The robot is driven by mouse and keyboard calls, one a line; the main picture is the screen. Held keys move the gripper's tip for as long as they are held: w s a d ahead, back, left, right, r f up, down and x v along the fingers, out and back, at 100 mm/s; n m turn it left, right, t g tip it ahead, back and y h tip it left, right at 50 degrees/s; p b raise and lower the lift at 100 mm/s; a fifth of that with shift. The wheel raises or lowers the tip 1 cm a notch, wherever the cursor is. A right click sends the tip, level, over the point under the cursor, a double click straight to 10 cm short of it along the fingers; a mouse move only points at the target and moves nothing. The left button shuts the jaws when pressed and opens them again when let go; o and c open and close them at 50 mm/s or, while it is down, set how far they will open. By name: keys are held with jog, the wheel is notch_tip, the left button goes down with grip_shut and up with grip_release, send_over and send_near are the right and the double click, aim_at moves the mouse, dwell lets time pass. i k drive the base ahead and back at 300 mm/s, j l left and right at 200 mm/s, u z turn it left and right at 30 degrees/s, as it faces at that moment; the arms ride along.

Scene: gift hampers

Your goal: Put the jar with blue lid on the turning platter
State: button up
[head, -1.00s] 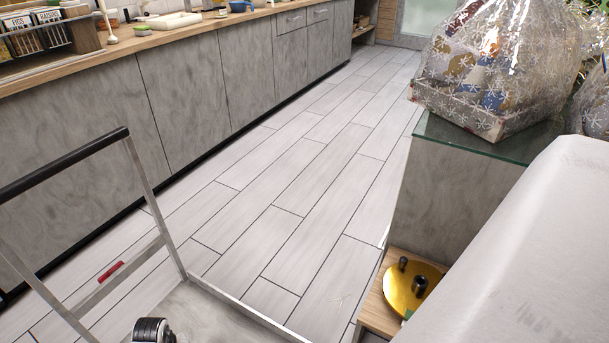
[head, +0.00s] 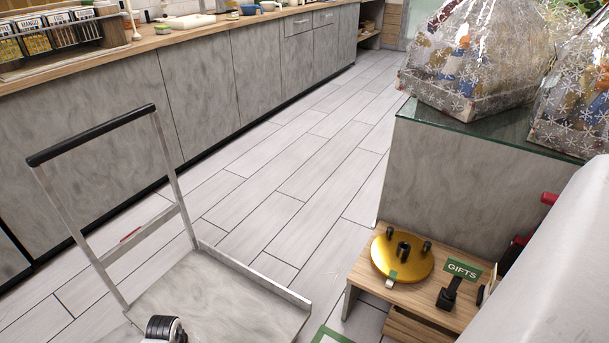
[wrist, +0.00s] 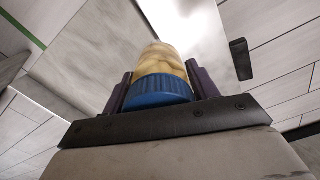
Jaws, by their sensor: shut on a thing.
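The jar with the blue lid (wrist: 160,92) is between the two fingers of my gripper (wrist: 160,70) in the wrist view. The gripper is shut on it. The jar has pale yellow contents, and its blue lid faces the camera. The turning platter (head: 384,268) is a round gold disc on a low wooden stand at the lower right of the head view. Several small dark cylinders stand on it, and a small green and white tag is at its front edge. The jar and gripper fingers cannot be made out in the head view.
A trolley (head: 225,296) with a black handle stands at lower left. The wooden stand (head: 352,292) also holds a black-footed GIFTS sign (head: 462,271). Wrapped hampers (head: 470,105) sit on the glass-topped counter above.

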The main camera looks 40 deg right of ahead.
aim_at(397, 266)
jog(key=k+z, duration=0.1)
jog(key=z, duration=0.9)
